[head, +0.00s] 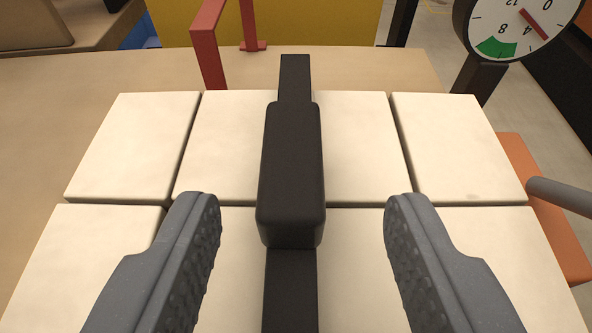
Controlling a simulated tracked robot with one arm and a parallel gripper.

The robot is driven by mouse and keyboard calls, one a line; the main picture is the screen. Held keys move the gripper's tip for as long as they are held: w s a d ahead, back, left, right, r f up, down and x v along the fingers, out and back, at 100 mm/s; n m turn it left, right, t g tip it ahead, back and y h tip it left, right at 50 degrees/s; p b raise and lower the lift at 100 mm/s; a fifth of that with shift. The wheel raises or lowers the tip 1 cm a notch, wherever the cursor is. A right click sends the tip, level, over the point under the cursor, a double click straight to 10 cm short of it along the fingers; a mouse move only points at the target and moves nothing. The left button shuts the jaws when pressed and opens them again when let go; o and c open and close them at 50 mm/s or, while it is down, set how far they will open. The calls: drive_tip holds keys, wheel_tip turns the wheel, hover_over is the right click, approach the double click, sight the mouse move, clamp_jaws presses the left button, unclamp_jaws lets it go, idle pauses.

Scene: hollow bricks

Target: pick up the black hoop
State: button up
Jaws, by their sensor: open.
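The black hoop (291,165) runs up the middle of the head view, seen from above and nearly edge-on. It has a thick rounded middle part and a narrower band at its far and near ends. It lies over a block of pale bricks (455,145); its lower sides are hidden from this angle. My gripper (302,208) is open, with one grey ribbed finger to the left of the hoop and one to the right. There is a clear gap on both sides, and neither finger appears to touch the hoop.
A red bracket (208,42) stands behind the bricks at the left. A round dial gauge (517,25) is at the upper right. An orange part with a grey bar (560,194) sits at the right edge. Bare tan surface (50,95) shows at the left.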

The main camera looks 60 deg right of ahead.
sight(293, 170)
drive_tip(key=shift+f+b+x, duration=0.15)
drive_tip(key=shift+b+x, duration=0.15)
drive_tip(key=shift+x, duration=1.3)
drive_tip(key=shift+f+b+x, duration=0.15)
drive_tip(key=shift+b+x, duration=0.15)
drive_tip(key=shift+x, duration=1.3)
drive_tip(key=shift+a, duration=0.2)
clamp_jaws()
